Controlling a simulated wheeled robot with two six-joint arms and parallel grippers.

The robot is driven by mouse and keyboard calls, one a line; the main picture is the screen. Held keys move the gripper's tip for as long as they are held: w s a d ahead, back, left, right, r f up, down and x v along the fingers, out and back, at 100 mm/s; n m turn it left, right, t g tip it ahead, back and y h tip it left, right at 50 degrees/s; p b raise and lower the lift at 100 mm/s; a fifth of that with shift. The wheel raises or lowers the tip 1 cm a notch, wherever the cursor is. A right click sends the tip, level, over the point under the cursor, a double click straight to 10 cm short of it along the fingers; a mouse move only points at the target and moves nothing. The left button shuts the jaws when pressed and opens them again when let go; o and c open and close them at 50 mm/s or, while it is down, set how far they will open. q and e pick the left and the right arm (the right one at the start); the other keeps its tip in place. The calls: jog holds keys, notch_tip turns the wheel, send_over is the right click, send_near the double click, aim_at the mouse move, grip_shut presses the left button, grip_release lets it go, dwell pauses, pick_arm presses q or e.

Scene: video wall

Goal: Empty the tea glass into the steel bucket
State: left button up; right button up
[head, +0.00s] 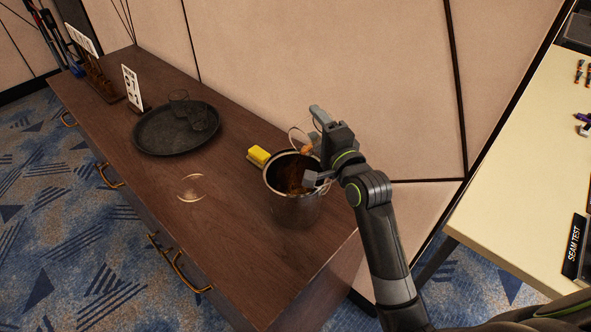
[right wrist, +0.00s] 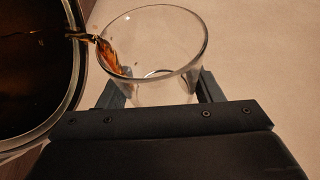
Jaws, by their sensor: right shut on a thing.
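My right gripper (head: 316,158) is shut on the clear tea glass (head: 297,135) and holds it tilted at the right rim of the steel bucket (head: 296,211). The glass also shows in the right wrist view (right wrist: 155,75), between the two fingers. Brown tea (right wrist: 108,55) runs out over its lip towards the bucket (right wrist: 76,100), at the left of that view. Dark brown liquid shows inside the bucket, which stands upright on the brown cabinet top. The left gripper is not in view.
A yellow sponge-like block (head: 259,156) lies just behind the bucket. A clear saucer (head: 191,187) lies left of it. A cream table (head: 535,190) stands at the right. The cabinet's front middle is clear.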

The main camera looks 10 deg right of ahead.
jog(key=shift+s+a+r+n, duration=0.15)
jog(key=shift+r+n, duration=0.15)
jog(key=shift+n, duration=0.2)
